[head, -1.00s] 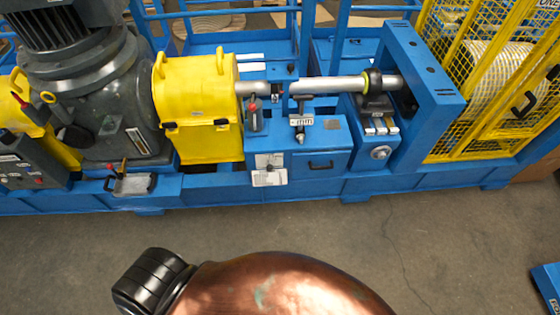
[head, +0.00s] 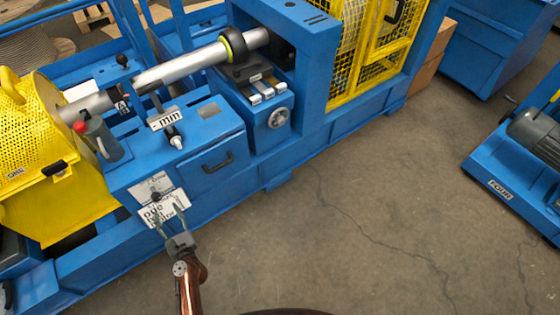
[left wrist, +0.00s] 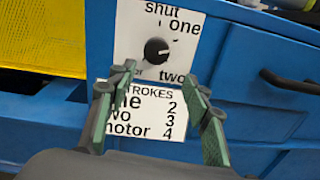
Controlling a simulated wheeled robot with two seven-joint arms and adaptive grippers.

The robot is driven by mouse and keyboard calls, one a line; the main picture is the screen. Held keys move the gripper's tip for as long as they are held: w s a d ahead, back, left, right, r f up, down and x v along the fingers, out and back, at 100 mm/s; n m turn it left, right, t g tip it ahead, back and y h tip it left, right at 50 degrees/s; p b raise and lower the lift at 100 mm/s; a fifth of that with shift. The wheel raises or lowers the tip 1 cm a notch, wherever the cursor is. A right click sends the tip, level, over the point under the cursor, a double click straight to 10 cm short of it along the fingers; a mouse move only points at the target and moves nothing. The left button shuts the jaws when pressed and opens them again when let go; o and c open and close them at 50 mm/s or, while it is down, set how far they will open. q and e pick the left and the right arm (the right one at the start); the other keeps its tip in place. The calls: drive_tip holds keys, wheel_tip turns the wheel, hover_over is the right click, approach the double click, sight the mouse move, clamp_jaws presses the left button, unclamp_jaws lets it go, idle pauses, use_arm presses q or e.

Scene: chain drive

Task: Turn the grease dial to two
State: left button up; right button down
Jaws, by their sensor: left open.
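The grease dial is a small black knob on a white plate on the front of the blue machine. In the left wrist view the knob (left wrist: 156,50) sits among the words "shut" above, "one" to the upper right and "two" below right. A pale mark shows on the knob's right side, but where it points is unclear. In the head view the knob (head: 156,197) is small, just above my left gripper (head: 169,212). That gripper (left wrist: 162,79) is open and empty. Its fingertips are below the knob, one to each side, apart from it. My right gripper is out of view.
A white strokes card (left wrist: 150,110) is below the dial, partly behind my fingers. A drawer with a dark handle (head: 217,161) is to the right. A red-topped can (head: 98,138) stands on the ledge above. The concrete floor (head: 360,220) in front is clear.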

sight(158, 200)
use_arm(q)
drive_tip(key=w+a, duration=0.1)
drive_tip(key=w, duration=0.1)
drive_tip(key=w+a+n+b, duration=0.1)
drive_tip(key=w+a+r+n, duration=0.1)
drive_tip(key=w+a, duration=0.1)
drive_tip(key=shift+w+y, duration=0.3)
drive_tip(key=shift+w, duration=0.05)
drive_tip(key=shift+x, duration=0.85)
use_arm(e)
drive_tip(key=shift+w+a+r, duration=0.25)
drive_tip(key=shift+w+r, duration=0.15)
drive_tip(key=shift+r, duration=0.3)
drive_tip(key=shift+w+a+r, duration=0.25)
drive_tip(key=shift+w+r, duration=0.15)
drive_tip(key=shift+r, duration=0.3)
use_arm(q)
drive_tip(key=shift+r, duration=0.1)
drive_tip(key=c, duration=1.2)
